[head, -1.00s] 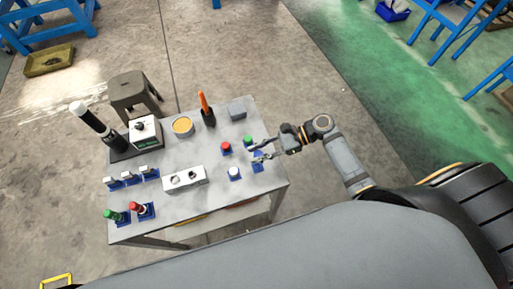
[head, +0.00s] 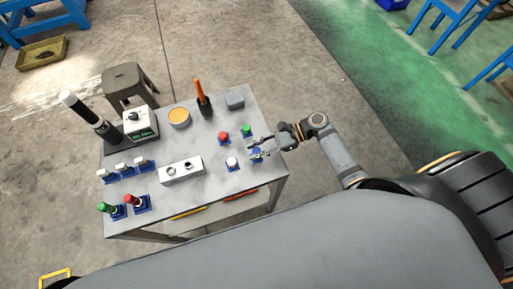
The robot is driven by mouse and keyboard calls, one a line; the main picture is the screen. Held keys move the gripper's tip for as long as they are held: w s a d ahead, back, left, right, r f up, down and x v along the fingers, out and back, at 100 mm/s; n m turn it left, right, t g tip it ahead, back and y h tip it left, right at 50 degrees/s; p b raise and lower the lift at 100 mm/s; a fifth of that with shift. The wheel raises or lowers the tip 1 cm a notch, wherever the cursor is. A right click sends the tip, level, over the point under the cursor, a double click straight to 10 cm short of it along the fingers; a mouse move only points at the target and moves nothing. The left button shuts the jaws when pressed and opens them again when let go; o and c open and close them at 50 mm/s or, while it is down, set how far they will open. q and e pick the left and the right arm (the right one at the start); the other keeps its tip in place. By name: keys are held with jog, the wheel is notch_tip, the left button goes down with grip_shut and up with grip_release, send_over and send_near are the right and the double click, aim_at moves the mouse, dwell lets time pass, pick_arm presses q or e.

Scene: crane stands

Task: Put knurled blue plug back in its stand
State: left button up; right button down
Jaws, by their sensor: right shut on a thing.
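My right gripper (head: 254,148) reaches in from the right over the right end of the grey table. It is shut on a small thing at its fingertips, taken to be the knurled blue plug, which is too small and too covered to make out. A blue stand (head: 257,157) shows right at the fingertips, partly hidden by them. I cannot tell whether the plug touches it. Beside it are a red plug (head: 223,136), a green plug (head: 246,130) and a white plug (head: 232,161), each on a blue base. My left gripper is not in view.
A white block with two round holes (head: 181,170) lies left of the gripper. Several more stands fill the table's left side. An orange-handled tool (head: 201,95), a yellow-topped tin (head: 179,116) and a grey box (head: 235,101) stand farther back. The table's right edge is close.

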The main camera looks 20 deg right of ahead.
jog(key=shift+f, duration=0.1)
dwell(0.3)
jog(key=shift+f+b, duration=0.55)
jog(key=shift+f, duration=0.3)
jog(key=c, duration=1)
grip_release()
jog(key=shift+d+r+p, duration=0.4)
jog(key=shift+d+p, duration=0.15)
jog(key=shift+p+v, duration=0.9)
jog(key=shift+v, duration=0.85)
jog(key=shift+d, duration=0.15)
